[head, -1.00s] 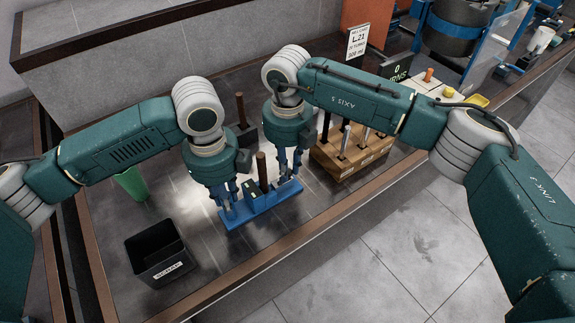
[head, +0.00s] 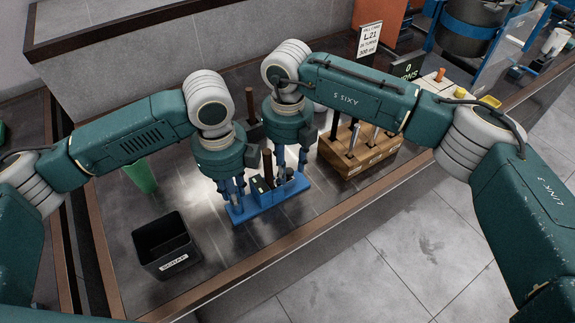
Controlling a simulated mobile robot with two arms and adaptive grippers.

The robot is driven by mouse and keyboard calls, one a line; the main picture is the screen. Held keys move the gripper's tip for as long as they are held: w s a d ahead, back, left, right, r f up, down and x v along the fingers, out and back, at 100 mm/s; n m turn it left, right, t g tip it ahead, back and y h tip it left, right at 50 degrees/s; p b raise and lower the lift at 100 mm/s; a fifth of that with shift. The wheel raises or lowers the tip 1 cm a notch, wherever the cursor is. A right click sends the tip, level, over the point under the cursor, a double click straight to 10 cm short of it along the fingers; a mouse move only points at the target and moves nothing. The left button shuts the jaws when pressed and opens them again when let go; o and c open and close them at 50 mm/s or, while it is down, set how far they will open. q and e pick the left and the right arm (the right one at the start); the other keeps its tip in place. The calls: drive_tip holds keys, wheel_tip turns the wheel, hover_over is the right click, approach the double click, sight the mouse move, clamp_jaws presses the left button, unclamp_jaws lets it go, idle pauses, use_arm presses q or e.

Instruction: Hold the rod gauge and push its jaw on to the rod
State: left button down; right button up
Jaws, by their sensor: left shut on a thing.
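The blue rod gauge (head: 264,205) lies on the dark bench top below my two grippers. A dark brown rod (head: 268,167) stands upright at its middle, beside a small dark block with a light marking on the gauge. My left gripper (head: 235,205) points down and is shut on the gauge's left end. My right gripper (head: 291,170) is over the gauge's right end, its blue fingers apart, with a small dark grey part showing below them. Whether the fingers touch the gauge cannot be told. The exact contact between jaw and rod is too small to see.
A black scrap bin (head: 164,246) stands at the front left and a green cup (head: 139,176) behind it. A wooden rack (head: 352,165) with several rods is close on the right. Another brown rod (head: 251,105) stands behind. Bare bench lies in front of the gauge.

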wheel_tip(320, 180, up, 11)
idle(0.3)
drive_tip(key=shift+r, duration=0.1)
drive_tip(key=c, duration=0.5)
drive_tip(key=shift+m, duration=0.7)
drive_tip(key=w+d+f, duration=0.1)
drive_tip(key=d+f, duration=0.1)
drive_tip(key=w+d+f, duration=0.1)
drive_tip(key=f, duration=0.1)
drive_tip(key=shift+w+d, duration=0.2)
drive_tip(key=shift+d, duration=0.15)
clamp_jaws()
hover_over(296, 181)
drive_tip(key=w+d, duration=0.1)
drive_tip(key=shift+d+f, duration=0.2)
drive_tip(key=shift+f, duration=4.45)
drive_tip(key=shift+s+a, duration=0.5)
drive_tip(key=shift+a, duration=0.2)
